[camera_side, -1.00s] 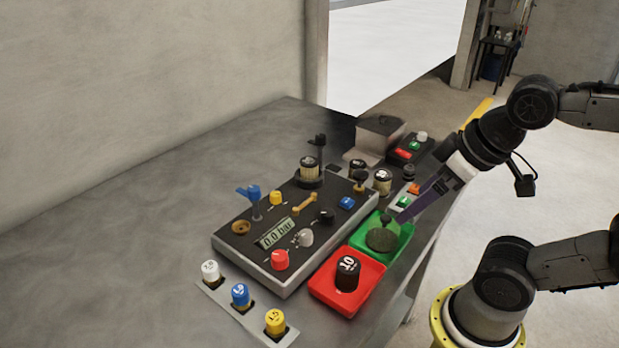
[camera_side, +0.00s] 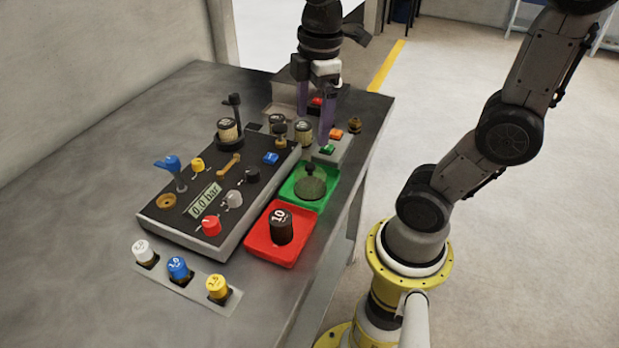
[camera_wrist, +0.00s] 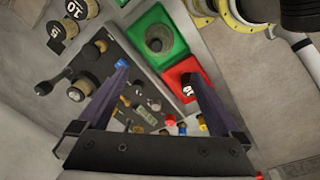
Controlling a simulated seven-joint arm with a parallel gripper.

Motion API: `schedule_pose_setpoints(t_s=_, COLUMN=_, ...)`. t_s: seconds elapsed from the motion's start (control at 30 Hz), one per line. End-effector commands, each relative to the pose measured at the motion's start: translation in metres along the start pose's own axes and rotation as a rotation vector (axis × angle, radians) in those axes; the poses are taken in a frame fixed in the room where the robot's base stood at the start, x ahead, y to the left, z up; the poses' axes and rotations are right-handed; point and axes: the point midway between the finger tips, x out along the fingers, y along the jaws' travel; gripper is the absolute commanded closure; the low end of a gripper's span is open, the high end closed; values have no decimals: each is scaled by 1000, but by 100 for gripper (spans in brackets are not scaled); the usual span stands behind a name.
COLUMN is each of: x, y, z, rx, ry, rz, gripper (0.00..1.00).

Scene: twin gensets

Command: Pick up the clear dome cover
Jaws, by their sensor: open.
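The clear dome cover (camera_side: 310,185), greenish through its see-through wall and with a small knob on top, sits in the green tray (camera_side: 287,190). In the wrist view the dome (camera_wrist: 158,40) shows from above as a round dark shape in the green tray (camera_wrist: 181,50). My gripper (camera_side: 315,122) points down, with its purple fingers apart and nothing between them. In the side view it is above and behind the dome, not touching it. In the wrist view the fingertips (camera_wrist: 155,72) spread below the dome in the picture, over the panel.
A red tray (camera_side: 290,250) holding a black "10" weight (camera_side: 280,226) adjoins the green tray. The control panel (camera_side: 180,228) with raised knobs and levers stands to the left. Button boxes and brass-coloured cylinders crowd behind the dome. The table's right edge is close.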

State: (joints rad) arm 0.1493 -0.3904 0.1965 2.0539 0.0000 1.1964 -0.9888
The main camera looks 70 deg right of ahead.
Motion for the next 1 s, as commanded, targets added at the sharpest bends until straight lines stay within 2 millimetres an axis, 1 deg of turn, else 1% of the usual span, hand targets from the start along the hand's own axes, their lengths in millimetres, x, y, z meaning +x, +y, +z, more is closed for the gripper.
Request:
schedule_pose_setpoints(t_s=0.03, x=6, y=8, z=0, rx=14, ry=-20, rz=-28, gripper=0)
schedule_pose_setpoints(t_s=0.1, x=12, y=16, z=0, rx=31, ry=-35, rz=-50, gripper=0)
schedule_pose_setpoints(t_s=0.2, x=21, y=18, z=3, rx=48, ry=-49, rz=-71, gripper=0)
schedule_pose_setpoints(t_s=0.27, x=27, y=18, z=4, rx=53, ry=-52, rz=-75, gripper=0)
schedule_pose_setpoints(t_s=0.37, x=41, y=16, z=6, rx=53, ry=-53, rz=-76, gripper=0)
schedule_pose_setpoints(t_s=0.5, x=68, y=14, z=7, rx=53, ry=-53, rz=-77, gripper=0)
schedule_pose_setpoints(t_s=0.63, x=90, y=13, z=8, rx=54, ry=-52, rz=-75, gripper=0)
schedule_pose_setpoints(t_s=0.7, x=98, y=12, z=8, rx=54, ry=-51, rz=-73, gripper=0)
schedule_pose_setpoints(t_s=0.87, x=107, y=11, z=8, rx=54, ry=-50, rz=-72, gripper=0)
schedule_pose_setpoints(t_s=1.0, x=122, y=9, z=10, rx=54, ry=-51, rz=-74, gripper=0)
